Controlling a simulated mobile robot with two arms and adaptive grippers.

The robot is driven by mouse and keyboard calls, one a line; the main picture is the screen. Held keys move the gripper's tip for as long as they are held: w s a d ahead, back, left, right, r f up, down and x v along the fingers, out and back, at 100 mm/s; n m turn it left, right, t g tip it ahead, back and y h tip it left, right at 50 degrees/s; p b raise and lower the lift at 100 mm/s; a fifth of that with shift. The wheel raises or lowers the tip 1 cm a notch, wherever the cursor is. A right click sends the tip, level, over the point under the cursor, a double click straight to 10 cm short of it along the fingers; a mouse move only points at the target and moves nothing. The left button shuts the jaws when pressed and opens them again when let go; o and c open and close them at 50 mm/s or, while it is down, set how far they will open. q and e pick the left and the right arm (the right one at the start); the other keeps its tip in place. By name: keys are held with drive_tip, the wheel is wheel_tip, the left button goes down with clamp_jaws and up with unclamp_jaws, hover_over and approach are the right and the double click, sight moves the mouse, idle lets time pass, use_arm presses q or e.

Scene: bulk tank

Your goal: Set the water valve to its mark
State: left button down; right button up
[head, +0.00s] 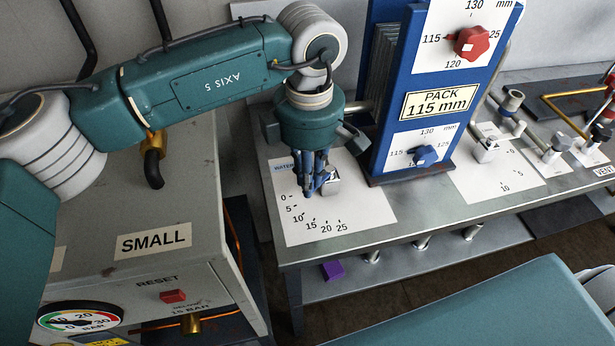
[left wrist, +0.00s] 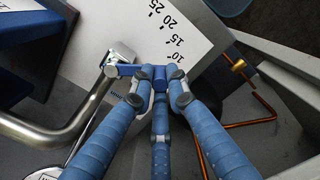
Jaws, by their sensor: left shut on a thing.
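The water valve (head: 331,186) is a small metal body on a white plate (head: 368,215) with a printed scale from 0 to 25, on the metal bench. In the left wrist view the valve's metal body (left wrist: 119,53) shows a short blue lever (left wrist: 126,70) running toward my fingers. My left gripper (head: 316,188) points down over the plate, its blue fingers closed on the lever's end; it also shows in the left wrist view (left wrist: 160,82). The fingers hide part of the lever, and I cannot read its exact setting. My right gripper is out of view.
A blue frame (head: 400,100) with a "PACK 115 mm" sign, a red knob (head: 472,42) and a blue knob (head: 425,156) stands just right of the valve. A grey cabinet (head: 150,210) marked SMALL stands to the left. More valves (head: 487,150) line the bench further right.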

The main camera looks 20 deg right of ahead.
use_arm(q)
drive_tip(key=shift+d+r, duration=0.1)
drive_tip(key=c, duration=1.7)
unclamp_jaws()
wheel_tip(320, 180, up, 12)
drive_tip(key=shift+s, duration=0.1)
